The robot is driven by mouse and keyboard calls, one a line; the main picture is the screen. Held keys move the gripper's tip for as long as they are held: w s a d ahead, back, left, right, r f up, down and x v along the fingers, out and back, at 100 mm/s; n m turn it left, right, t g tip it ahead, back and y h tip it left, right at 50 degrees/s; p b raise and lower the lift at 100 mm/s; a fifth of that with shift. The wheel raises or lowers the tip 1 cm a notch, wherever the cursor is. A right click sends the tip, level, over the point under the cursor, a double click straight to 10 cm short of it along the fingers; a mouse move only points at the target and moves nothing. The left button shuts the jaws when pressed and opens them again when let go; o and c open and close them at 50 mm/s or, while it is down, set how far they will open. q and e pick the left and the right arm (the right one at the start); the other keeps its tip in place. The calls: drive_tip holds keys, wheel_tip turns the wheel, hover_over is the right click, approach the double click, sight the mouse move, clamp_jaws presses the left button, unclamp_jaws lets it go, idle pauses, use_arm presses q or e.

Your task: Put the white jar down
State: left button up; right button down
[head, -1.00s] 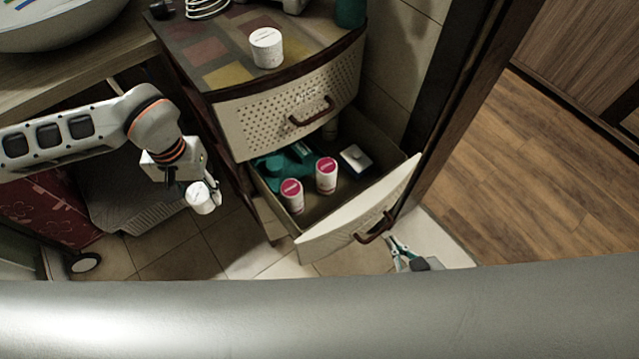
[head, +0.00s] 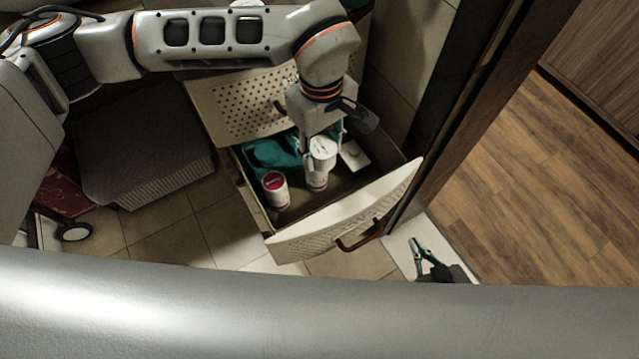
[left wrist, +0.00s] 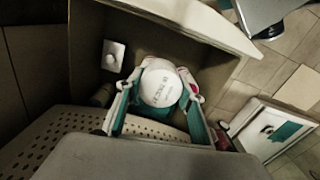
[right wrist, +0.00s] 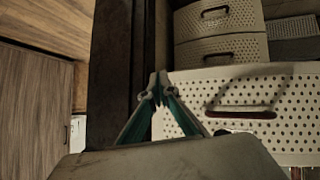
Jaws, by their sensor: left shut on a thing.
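The white jar (head: 323,147) is in my left gripper (head: 319,152), above the open drawer (head: 345,225). In the left wrist view the jar's white lid (left wrist: 161,87) faces the camera between the two fingers.
Another jar with a pink lid (head: 275,187) stands at the drawer's left. A teal thing (head: 268,155) and a white boxlike thing (head: 354,156) lie further back. A white jar top (head: 247,5) shows behind my left arm. A dark door frame (head: 480,110) stands to the right.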

use_arm(q)
drive_tip(key=shift+s+d+f+n, duration=0.15)
drive_tip(key=shift+d+n, duration=0.25)
drive_tip(key=shift+d, duration=0.55)
drive_tip(key=b, duration=0.3)
hover_over(329, 202)
wheel_tip(329, 202, down, 14)
drive_tip(key=shift+s+f, duration=0.15)
drive_tip(key=shift+f+b, duration=0.3)
drive_tip(key=shift+f, duration=0.4)
wheel_tip(329, 202, down, 4)
drive_tip(key=shift+r+b, duration=0.2)
drive_tip(key=shift+b, duration=0.4)
drive_tip(key=shift+f, duration=0.3)
drive_tip(key=shift+r, duration=0.15)
use_arm(e)
drive_tip(key=shift+w+a+f+y, duration=0.3)
drive_tip(key=shift+w+a, duration=0.2)
drive_tip(key=shift+a, duration=0.15)
